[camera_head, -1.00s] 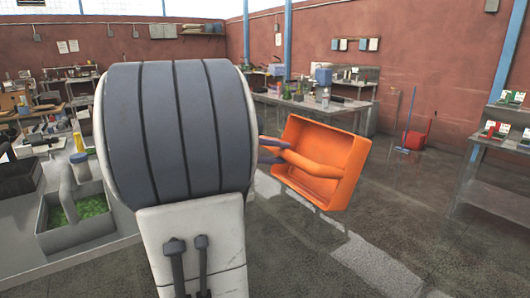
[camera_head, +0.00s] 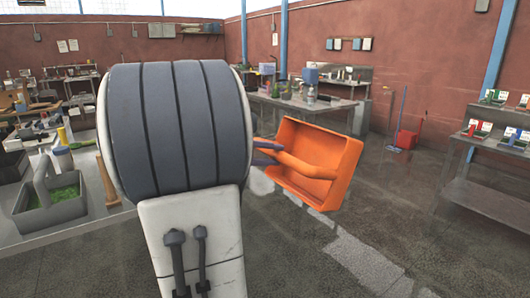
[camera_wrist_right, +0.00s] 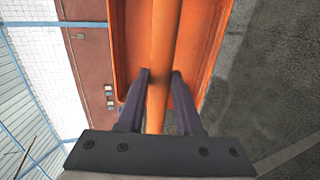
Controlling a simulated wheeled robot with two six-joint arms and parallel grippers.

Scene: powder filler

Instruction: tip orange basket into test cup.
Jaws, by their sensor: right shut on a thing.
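The orange basket (camera_head: 308,143) hangs in the air right of my right arm, tilted on its side with its open face partly toward the head camera. I see no contents in it. My right gripper (camera_head: 268,152) is shut on the basket's orange handle. In the right wrist view, the two dark fingers (camera_wrist_right: 160,76) stand on either side of the handle, with the basket (camera_wrist_right: 129,45) beyond them. My right arm's large grey-and-white link hides much of the middle of the head view. I cannot make out the test cup. My left gripper is not in view.
A grey tray (camera_head: 52,214) with green contents and an upright handle stands on the left bench, beside a wooden handle (camera_head: 107,181). A cluttered table (camera_head: 300,106) stands behind the basket. A side table (camera_head: 490,200) is at right. The floor between is clear.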

